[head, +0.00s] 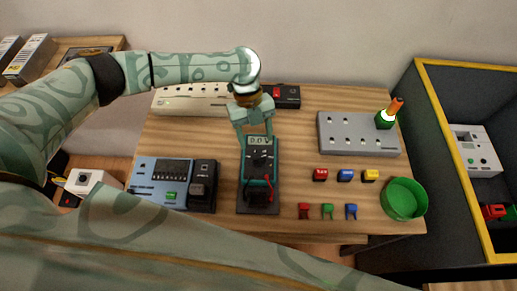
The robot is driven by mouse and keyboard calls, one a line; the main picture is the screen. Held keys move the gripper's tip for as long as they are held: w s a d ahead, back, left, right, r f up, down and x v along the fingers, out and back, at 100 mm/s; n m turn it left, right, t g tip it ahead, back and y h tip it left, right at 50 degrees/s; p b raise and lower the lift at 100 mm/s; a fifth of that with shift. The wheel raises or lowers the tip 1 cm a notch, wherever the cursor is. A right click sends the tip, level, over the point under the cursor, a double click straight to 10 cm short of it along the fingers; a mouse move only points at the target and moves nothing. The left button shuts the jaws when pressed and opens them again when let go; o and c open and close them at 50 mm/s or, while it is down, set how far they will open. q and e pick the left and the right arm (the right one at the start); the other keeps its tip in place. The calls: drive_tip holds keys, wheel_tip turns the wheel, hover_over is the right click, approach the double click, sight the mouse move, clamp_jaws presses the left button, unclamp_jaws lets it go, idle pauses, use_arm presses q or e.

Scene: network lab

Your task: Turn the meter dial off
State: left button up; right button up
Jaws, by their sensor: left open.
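The meter (260,180) is a dark handheld unit lying on the wooden table, with a lit display (260,141) at its top and red and black leads at its lower end. Its round dial (260,160) sits just below the display; its pointer setting is too small to read. My left gripper (256,133) reaches down from above over the meter's top end, its fingers apart on either side of the display. I cannot tell whether the fingers touch the meter. My right gripper does not show.
A blue-grey device (173,183) stands left of the meter. A white power strip (192,98) and a black box with a red switch (287,96) lie behind. A grey panel (350,140), several coloured plugs and a green bowl (404,198) are right. A yellow-edged bin (433,92) stands beyond.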

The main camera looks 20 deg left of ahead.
sight(258, 156)
use_arm(q)
drive_tip(key=x, duration=0.5)
drive_tip(key=shift+s+f+b, duration=0.15)
drive_tip(key=shift+b, duration=0.2)
drive_tip(key=shift+c, duration=0.3)
drive_tip(key=c, duration=0.9)
drive_tip(key=shift+c, duration=0.2)
